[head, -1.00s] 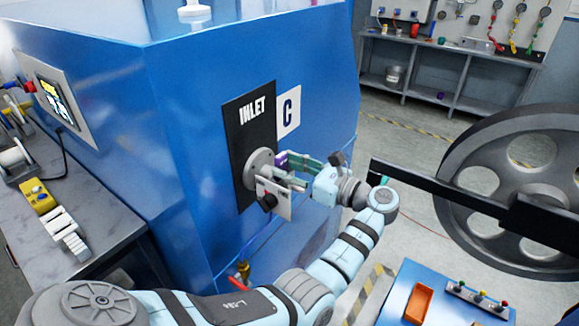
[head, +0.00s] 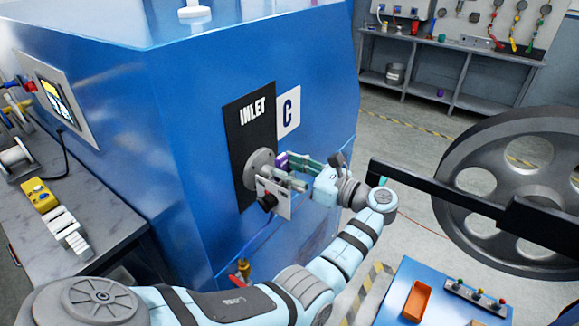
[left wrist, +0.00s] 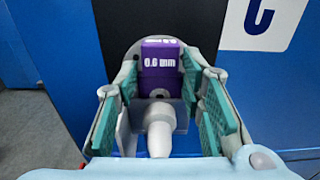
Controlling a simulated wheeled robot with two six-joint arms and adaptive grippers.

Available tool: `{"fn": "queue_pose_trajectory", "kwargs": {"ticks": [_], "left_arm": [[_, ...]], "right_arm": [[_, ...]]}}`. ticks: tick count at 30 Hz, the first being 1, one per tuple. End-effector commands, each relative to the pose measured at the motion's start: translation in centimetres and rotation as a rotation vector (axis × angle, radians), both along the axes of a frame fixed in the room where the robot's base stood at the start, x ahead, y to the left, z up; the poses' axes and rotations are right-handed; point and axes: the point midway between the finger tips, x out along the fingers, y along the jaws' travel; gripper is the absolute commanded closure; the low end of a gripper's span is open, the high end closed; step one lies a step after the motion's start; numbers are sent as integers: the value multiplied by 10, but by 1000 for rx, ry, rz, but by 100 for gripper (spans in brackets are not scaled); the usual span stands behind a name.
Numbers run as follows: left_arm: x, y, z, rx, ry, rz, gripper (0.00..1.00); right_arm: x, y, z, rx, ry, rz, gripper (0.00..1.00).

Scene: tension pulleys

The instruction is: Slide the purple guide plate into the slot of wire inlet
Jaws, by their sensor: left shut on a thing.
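The purple guide plate (left wrist: 160,68), marked 0.6 mm, is between the green-padded fingers of my left gripper (left wrist: 160,95). In the head view my left gripper (head: 300,172) is at the wire inlet (head: 262,170), a round grey flange on the black INLET panel (head: 252,120). A small part of the purple plate (head: 282,161) shows there, right beside the flange. A pale nozzle-like part (left wrist: 160,128) lies in front of the plate in the left wrist view. The slot itself is hidden, so I cannot tell how deep the plate sits. My right gripper is not in view.
The blue machine (head: 180,120) fills the left and middle. A large spoked wheel (head: 520,180) and a dark bar (head: 440,203) are at right. A grey bench (head: 90,205) stands at left.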

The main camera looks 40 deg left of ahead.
Motion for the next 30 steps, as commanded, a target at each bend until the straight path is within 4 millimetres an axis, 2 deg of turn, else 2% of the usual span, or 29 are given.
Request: {"fn": "queue_pose_trajectory", "kwargs": {"ticks": [10,19,30], "left_arm": [[0,0,0,1,-1,0,92],[0,0,3,5,-5,0,92],[0,0,-1,5,-5,0,92]], "right_arm": [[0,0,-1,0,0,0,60],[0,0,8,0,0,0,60],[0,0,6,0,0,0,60]]}}
